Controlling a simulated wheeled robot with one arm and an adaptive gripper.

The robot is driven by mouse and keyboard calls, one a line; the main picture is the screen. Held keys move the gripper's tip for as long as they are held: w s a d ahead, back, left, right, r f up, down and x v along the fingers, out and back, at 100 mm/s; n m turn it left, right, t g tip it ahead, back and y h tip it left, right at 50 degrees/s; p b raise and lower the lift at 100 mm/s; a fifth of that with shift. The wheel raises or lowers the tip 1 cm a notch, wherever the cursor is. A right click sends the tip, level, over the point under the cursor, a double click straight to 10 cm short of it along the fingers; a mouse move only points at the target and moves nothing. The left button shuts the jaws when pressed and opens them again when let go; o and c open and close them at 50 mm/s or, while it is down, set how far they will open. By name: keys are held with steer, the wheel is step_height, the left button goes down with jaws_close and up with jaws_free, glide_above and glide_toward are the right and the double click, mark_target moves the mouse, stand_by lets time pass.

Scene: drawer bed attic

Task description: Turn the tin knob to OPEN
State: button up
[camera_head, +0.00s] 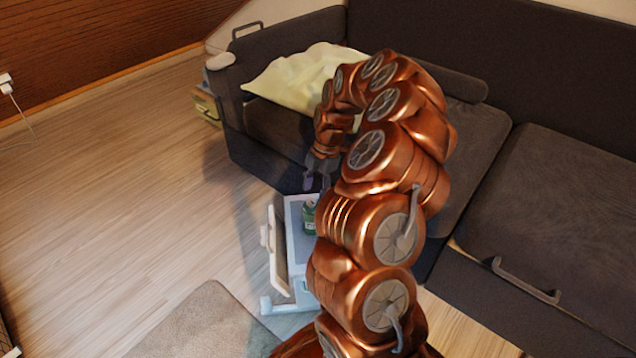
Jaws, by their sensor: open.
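My gripper (316,182) is at the end of my copper-coloured arm, pointing down beside the sofa front. It is open, small in view and partly hidden by my arm. A small green container with a pale label (309,216) stands just below it, inside a pale blue-white open drawer or box (293,240). I see no clear contact between gripper and container. My arm hides the right side of the container and box. I cannot make out a tin knob or an OPEN mark.
A dark grey sofa (560,200) fills the right and back, with a handle (525,281) on its front. A pale yellow cloth or pillow (300,78) lies on it. A grey rug (200,325) is at the front. Wooden floor (110,190) at left is clear.

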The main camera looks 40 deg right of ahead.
mark_target(313, 200)
steer(key=shift+b+x, duration=0.45)
steer(key=shift+x, duration=1.35)
steer(key=shift+c, duration=0.2)
jaws_close()
steer(key=c, duration=0.7)
jaws_free()
steer(key=shift+c, duration=1.2)
